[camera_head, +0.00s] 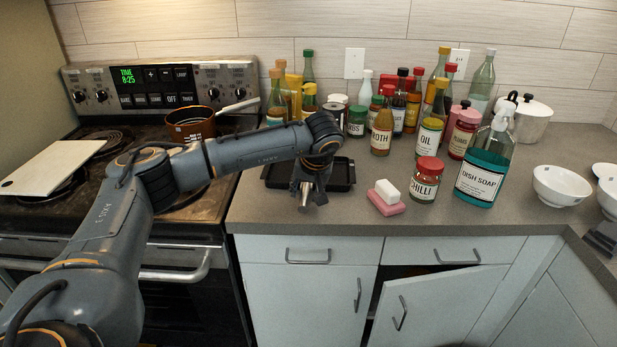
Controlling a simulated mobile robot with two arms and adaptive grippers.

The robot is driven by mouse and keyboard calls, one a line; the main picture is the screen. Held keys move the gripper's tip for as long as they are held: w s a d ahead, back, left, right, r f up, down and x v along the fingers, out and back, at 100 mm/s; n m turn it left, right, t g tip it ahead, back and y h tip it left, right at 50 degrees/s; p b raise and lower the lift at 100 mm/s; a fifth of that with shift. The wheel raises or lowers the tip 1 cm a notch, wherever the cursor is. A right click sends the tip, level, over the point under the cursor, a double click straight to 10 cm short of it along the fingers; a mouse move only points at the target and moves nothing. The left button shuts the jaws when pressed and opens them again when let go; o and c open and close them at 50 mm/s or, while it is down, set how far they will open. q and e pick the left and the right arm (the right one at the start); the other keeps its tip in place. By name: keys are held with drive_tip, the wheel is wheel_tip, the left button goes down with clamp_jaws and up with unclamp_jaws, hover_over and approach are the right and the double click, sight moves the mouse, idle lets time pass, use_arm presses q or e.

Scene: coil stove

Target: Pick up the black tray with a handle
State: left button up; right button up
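The black tray (342,176) lies flat on the grey counter, just right of the stove. It is a shallow dark rectangle with a raised rim. My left arm reaches in from the left, and its wrist covers the middle of the tray. My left gripper (305,205) points down at the tray's front edge. I cannot tell whether it touches the tray or whether its fingers are apart. I cannot make out the tray's handle.
A pink sponge (386,204), a chilli jar (425,181) and a dish soap bottle (483,170) stand right of the tray. Several bottles crowd behind. A brown pot (190,124) and a white board (50,167) are on the stove. A cabinet door (425,308) below is ajar.

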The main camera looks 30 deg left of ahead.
use_arm(q)
clamp_jaws()
